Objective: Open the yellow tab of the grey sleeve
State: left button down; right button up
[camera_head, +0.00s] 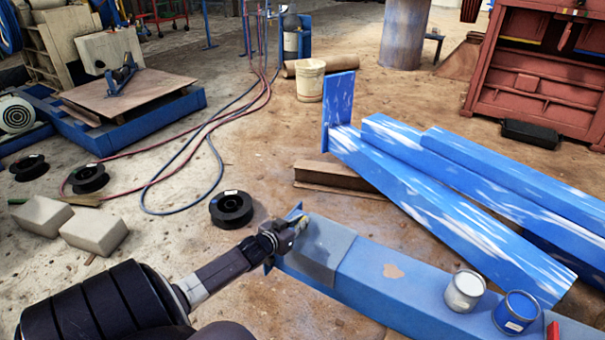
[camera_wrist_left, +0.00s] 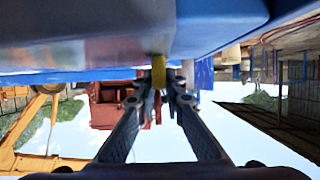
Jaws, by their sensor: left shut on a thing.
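My left gripper (camera_head: 297,226) reaches in from the left and is at the sleeve's upper left end. In the left wrist view the yellow tab (camera_wrist_left: 158,71) stands between the two fingertips of my left gripper (camera_wrist_left: 165,88), which are shut on it. In the head view the tab is mostly hidden by the fingers. My right gripper is in neither view.
A white can (camera_head: 464,291) and a blue paint can (camera_head: 515,312) stand on the beam's right part. Blue painted beams (camera_head: 450,215) lie behind. A black spool (camera_head: 231,209) and grey blocks (camera_head: 94,231) lie on the floor to the left.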

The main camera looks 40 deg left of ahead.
pick_arm(q)
jog(key=c, duration=2)
grip_release()
jog(key=shift+s, duration=0.15)
jog(key=v, duration=1.1)
jog(key=shift+s+d+r, duration=0.15)
jog(key=shift+s+r, duration=0.05)
jog(key=shift+s, duration=0.15)
jog(key=shift+d, duration=0.1)
